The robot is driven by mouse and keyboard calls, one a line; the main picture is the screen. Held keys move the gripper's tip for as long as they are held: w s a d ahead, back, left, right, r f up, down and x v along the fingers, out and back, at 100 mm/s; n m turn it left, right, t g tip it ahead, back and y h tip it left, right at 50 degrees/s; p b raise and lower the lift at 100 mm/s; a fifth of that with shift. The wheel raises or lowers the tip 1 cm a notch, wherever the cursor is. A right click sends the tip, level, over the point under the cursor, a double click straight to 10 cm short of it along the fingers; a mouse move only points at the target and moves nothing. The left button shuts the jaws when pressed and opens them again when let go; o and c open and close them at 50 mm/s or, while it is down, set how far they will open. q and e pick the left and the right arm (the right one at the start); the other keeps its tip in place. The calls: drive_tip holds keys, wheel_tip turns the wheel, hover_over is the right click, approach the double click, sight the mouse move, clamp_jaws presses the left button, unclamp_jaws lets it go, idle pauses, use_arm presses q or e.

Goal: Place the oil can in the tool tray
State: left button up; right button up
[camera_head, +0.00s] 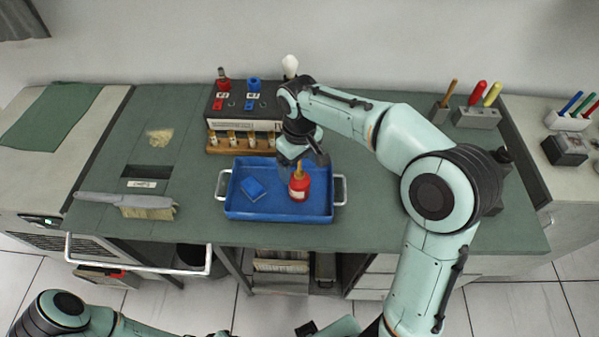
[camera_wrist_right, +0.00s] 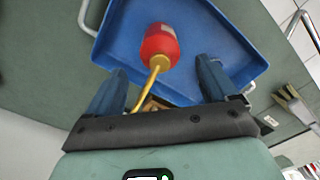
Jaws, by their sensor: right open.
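The oil can (camera_head: 299,186) is red with a yellow spout and stands in the right half of the blue tool tray (camera_head: 240,211). In the right wrist view the can (camera_wrist_right: 160,45) sits on the tray floor (camera_wrist_right: 205,45), its yellow spout pointing towards my gripper. My right gripper (camera_head: 303,160) is just above and behind the can. Its two fingers (camera_wrist_right: 160,85) are open and apart, with the spout between them and the can's body beyond the fingertips. I cannot tell whether a finger touches the spout. My left gripper is not clearly seen; part of my left arm shows at the bottom left.
Behind the tray stand a wooden rack of small bottles (camera_head: 232,138) and a dark box with red and blue knobs (camera_head: 240,106). A brush (camera_head: 140,205) lies at left. Tool holders (camera_head: 477,117) stand at right.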

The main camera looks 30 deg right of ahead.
wheel_tip(320, 180, up, 6)
drive_tip(key=shift+f+p, duration=0.25)
drive_tip(key=shift+p, duration=0.1)
idle(0.4)
